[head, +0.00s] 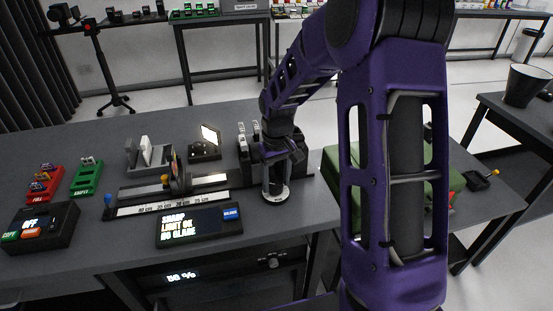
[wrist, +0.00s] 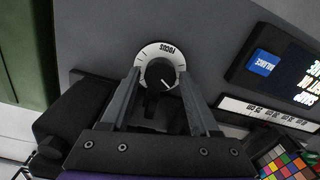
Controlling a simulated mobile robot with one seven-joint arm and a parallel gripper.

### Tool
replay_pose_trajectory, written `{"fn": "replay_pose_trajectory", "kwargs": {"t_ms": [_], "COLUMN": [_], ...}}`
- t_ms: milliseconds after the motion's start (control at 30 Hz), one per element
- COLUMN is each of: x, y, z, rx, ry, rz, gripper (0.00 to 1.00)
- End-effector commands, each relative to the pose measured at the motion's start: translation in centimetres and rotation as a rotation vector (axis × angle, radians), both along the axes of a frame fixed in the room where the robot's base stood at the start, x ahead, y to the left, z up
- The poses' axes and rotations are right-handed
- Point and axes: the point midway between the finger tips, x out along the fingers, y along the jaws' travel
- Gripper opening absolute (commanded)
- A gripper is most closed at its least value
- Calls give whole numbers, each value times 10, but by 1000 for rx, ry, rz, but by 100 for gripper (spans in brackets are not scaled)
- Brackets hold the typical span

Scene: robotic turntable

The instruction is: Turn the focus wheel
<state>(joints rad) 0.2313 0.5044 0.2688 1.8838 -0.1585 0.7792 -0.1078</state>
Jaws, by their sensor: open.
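The focus wheel is a dark round knob (wrist: 160,74) on a white ring dial (wrist: 146,52) marked FOCUS, at the top middle of the wrist view. A thin white pointer line shows on the knob. In the head view the white dial rim (head: 283,197) shows at the table's front edge, with its top largely hidden by my gripper. My gripper (head: 278,170) points down over the wheel. In the wrist view the open fingers (wrist: 160,78) reach to both sides of the knob; contact cannot be told.
A display panel (head: 198,226) reading SHARP, LIGHT OK, NO GLARE lies left of the wheel. Behind it is a white scale strip (head: 160,207) with a slider rail. A red tray (head: 44,184), a green tray (head: 86,178) and a black switch box (head: 48,240) stand farther left. A green case (head: 340,180) stands right.

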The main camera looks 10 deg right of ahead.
Motion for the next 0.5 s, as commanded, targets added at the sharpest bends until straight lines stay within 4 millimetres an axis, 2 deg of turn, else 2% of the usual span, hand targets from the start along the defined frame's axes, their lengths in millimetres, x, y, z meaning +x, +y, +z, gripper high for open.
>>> {"fn": "replay_pose_trajectory", "kwargs": {"t_ms": [167,500], "x": [1,1], "y": [0,-2], "z": [35,118], "rx": [-1,-1], "ry": [-5,-5], "rz": [-1,0], "gripper": [62,62]}}
